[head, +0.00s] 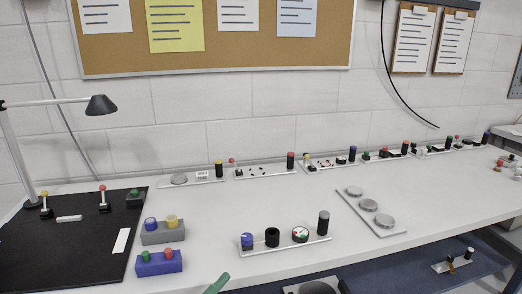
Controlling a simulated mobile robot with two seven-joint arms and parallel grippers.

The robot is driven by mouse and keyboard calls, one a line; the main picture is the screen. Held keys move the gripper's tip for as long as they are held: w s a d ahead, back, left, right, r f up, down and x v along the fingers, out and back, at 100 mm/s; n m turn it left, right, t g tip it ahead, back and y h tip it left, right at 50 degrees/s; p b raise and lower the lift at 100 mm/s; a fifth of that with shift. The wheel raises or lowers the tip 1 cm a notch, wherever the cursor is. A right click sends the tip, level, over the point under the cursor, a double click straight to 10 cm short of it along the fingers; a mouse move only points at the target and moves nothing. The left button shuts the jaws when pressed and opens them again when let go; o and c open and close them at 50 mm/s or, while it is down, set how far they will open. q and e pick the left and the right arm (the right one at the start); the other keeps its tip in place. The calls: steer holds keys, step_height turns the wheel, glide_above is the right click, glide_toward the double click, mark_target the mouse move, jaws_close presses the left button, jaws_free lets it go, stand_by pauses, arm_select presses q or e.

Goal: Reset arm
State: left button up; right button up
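Neither of my grippers can be seen in the head view. A long white table (240,215) fills the view. On it, a grey-white strip fixture (290,246) carries a blue knob (247,240), a black cylinder (272,237), a round dial (300,234) and a tall dark grey cylinder (323,223). Behind it to the right, a flat plate (393,230) bears three round silver discs. A rounded grey and dark part is cut off at the bottom edge; I cannot tell what it is.
A black mat (70,250) with small levers lies left, under a desk lamp (100,105). Grey (162,237) and blue (158,264) button boxes stand beside it. Small fixtures line the wall. A green thing (217,284) shows at the front edge. The table's middle is clear.

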arm_select(q)
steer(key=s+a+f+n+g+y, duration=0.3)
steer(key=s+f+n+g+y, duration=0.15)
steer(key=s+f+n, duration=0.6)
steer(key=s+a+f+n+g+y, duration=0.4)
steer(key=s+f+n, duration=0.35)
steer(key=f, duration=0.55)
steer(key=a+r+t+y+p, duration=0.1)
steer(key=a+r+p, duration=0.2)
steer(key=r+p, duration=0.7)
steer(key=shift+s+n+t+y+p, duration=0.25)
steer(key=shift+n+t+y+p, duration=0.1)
steer(key=shift+p, duration=0.9)
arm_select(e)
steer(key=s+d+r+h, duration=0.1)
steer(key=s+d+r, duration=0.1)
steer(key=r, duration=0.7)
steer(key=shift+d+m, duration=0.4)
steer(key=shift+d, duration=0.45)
